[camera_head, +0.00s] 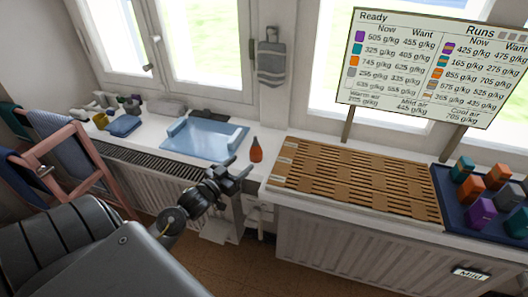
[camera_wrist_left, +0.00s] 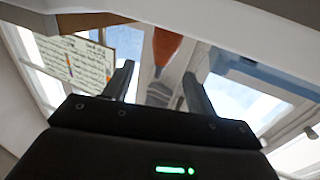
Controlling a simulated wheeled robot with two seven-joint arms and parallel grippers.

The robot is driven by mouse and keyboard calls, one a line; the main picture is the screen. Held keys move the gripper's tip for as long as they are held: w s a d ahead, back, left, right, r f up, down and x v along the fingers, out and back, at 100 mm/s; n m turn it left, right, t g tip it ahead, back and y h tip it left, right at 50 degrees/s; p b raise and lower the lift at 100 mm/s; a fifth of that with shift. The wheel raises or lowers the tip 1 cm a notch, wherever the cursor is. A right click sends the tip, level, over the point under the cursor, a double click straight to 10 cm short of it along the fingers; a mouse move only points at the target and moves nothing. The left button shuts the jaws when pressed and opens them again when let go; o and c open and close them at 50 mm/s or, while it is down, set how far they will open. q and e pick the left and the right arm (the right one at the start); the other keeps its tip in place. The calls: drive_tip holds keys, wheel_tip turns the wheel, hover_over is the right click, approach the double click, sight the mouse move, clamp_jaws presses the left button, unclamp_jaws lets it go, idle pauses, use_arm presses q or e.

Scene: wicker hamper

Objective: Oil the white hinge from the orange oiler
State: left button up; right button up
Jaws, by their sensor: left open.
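The orange oiler (camera_head: 256,152), a small bottle with a dark tip, stands upright on the white sill between the blue tray and the slatted wooden rack. My left gripper (camera_head: 242,171) is open and empty, just in front of the oiler and to its left in the head view. In the left wrist view the oiler (camera_wrist_left: 166,45) shows beyond and between the two spread fingers (camera_wrist_left: 158,80), apart from them. I cannot make out the white hinge in either view. My right gripper is not in view.
A light blue tray (camera_head: 178,141) lies left of the oiler. The slatted rack (camera_head: 350,183) lies to its right. A dark blue tray (camera_head: 448,197) holds several coloured blocks. A sign board (camera_head: 425,65) stands behind. A pink drying rack (camera_head: 95,165) is at left.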

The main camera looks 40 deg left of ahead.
sight(253, 152)
use_arm(q)
drive_tip(key=w, duration=0.4)
drive_tip(key=shift+a, duration=0.3)
drive_tip(key=shift+w+r, duration=0.1)
drive_tip(key=shift+w, duration=0.3)
drive_tip(key=shift+w+b, duration=0.4)
drive_tip(key=w, duration=0.4)
drive_tip(key=shift+w+a+f+b, duration=0.1)
drive_tip(key=shift+w+f+b, duration=0.15)
drive_tip(key=shift+b, duration=0.1)
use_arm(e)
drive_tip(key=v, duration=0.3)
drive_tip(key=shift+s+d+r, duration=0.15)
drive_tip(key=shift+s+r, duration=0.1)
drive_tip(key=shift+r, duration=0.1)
